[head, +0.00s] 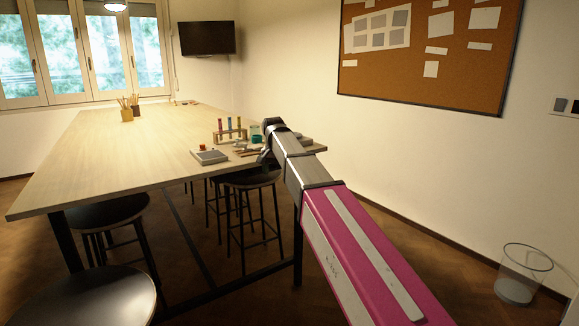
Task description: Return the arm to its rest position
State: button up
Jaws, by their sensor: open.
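My arm, with a magenta and grey link, reaches from the bottom right toward the right end of the long wooden table (120,150). My gripper (265,156) shows only as a small dark part at the arm's far end, by the table's right edge. It is open, and I see nothing held in it. The arm's last links hide much of it, so its exact height over the table is unclear.
Near the gripper are a rack of coloured tubes (230,131), a grey flat device (209,156) and a teal container (256,134). A pencil holder (127,114) stands farther back.

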jog(key=s+d+f+n, duration=0.1)
jog(key=s+d+f, duration=0.5)
jog(key=f, duration=0.4)
jog(key=s+d+f+n, duration=0.1)
jog(key=s+d+f, duration=0.3)
jog(key=d+f, duration=0.55)
jog(key=s+d+f, duration=0.4)
jog(key=s+f, duration=0.3)
jog(key=s+d+f+n, duration=0.1)
jog(key=s+d+f, duration=0.3)
jog(key=s+f, duration=0.3)
jog(key=shift+s+d+f+g, duration=0.25)
jog(key=shift+s+d+g, duration=0.05)
jog(key=shift+s+g, duration=0.15)
